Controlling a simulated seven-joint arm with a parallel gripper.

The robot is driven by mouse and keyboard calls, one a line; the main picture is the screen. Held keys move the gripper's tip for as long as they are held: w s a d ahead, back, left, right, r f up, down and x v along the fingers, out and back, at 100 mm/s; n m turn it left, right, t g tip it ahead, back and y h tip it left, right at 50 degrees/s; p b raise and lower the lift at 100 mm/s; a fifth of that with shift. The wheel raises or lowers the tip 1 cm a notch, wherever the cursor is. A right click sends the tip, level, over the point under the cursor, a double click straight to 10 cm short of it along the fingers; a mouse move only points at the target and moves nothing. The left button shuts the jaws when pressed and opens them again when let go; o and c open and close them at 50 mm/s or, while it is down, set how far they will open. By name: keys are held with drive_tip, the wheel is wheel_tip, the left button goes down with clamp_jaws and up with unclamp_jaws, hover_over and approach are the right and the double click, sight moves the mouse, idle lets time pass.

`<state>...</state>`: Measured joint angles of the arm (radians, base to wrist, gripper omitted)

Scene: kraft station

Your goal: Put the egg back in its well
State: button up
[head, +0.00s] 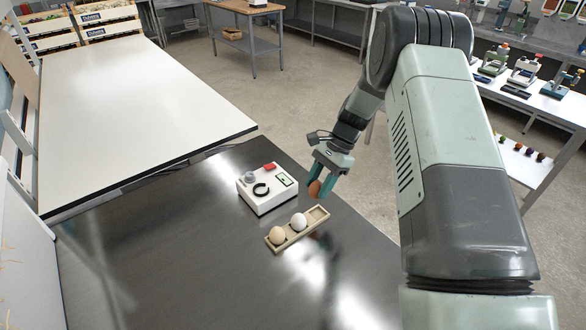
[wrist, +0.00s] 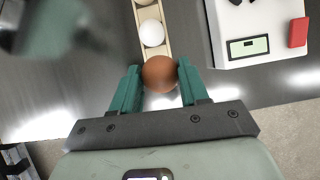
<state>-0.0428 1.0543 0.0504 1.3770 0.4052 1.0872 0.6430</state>
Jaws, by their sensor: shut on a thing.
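My gripper (head: 326,180) is shut on a brown egg (head: 315,188) and holds it above the dark table, near the right end of a wooden egg holder (head: 318,214). The holder has a beige egg (head: 277,233) at its near left end and a white egg (head: 299,220) in the middle. Its far right part is empty. In the wrist view the brown egg (wrist: 160,74) sits between the teal fingers (wrist: 160,92), over the end of the holder, and hides that end. The white egg (wrist: 152,33) shows just beyond it.
A white device (head: 266,193) with a small screen and a red block stands on the dark table (head: 150,250), behind the holder. A white table (head: 140,100) adjoins at the back left. The dark table is clear left of the holder.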

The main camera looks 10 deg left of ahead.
drive_tip(key=shift+s+d+f, duration=0.15)
drive_tip(key=shift+d+f, duration=0.25)
drive_tip(key=shift+d, duration=0.1)
drive_tip(key=shift+f, duration=2.55)
drive_tip(key=shift+f, duration=0.8)
drive_tip(key=o, duration=0.9)
drive_tip(key=shift+r, duration=4)
drive_tip(key=shift+r, duration=0.1)
